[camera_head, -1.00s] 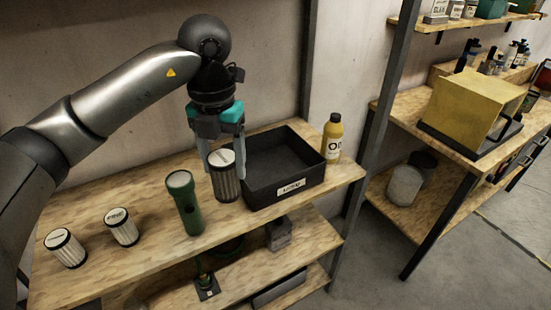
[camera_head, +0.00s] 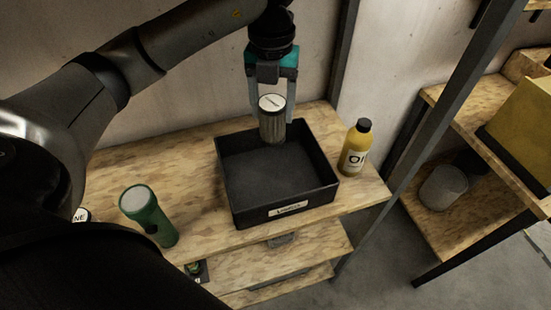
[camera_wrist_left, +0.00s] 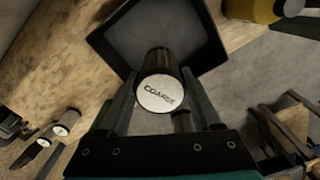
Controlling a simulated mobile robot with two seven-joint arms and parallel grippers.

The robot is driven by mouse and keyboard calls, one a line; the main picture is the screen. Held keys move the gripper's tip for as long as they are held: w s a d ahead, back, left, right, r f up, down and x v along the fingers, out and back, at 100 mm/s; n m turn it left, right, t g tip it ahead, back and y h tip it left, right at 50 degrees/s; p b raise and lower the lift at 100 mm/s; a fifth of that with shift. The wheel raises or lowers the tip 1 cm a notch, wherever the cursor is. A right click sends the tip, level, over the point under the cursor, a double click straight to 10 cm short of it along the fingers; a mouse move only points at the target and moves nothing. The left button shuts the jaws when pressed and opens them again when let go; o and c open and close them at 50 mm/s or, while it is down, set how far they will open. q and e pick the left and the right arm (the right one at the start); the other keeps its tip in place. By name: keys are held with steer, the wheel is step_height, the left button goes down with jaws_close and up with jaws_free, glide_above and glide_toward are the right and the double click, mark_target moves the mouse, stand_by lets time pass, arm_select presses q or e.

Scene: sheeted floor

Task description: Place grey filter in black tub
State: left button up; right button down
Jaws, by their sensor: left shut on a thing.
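My left gripper (camera_head: 272,104) is shut on the grey filter (camera_head: 271,126), a ribbed cylinder with a white lettered cap. The filter is upright over the back part of the black tub (camera_head: 278,211). Whether its lower end is below the tub's rim is hard to tell. The left wrist view shows the filter's white cap (camera_wrist_left: 160,93), lettered "COARSE", between the fingers, with the tub (camera_wrist_left: 118,40) beyond it. The tub is an open box with a white label on its front, and its visible floor is empty. My right gripper is not in view.
A yellow bottle (camera_head: 355,148) stands close to the tub's right. Another filter's cap (camera_head: 82,215) shows at the far left, partly hidden by my arm. A metal post (camera_head: 440,105) rises at the right.

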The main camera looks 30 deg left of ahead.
mark_target(273, 120)
arm_select(q)
step_height(273, 120, down, 15)
steer(key=shift+w+f, duration=0.1)
stand_by(0.3)
steer(key=shift+f, duration=0.15)
steer(key=o, duration=1.4)
step_height(273, 120, up, 12)
steer(key=shift+r, duration=0.2)
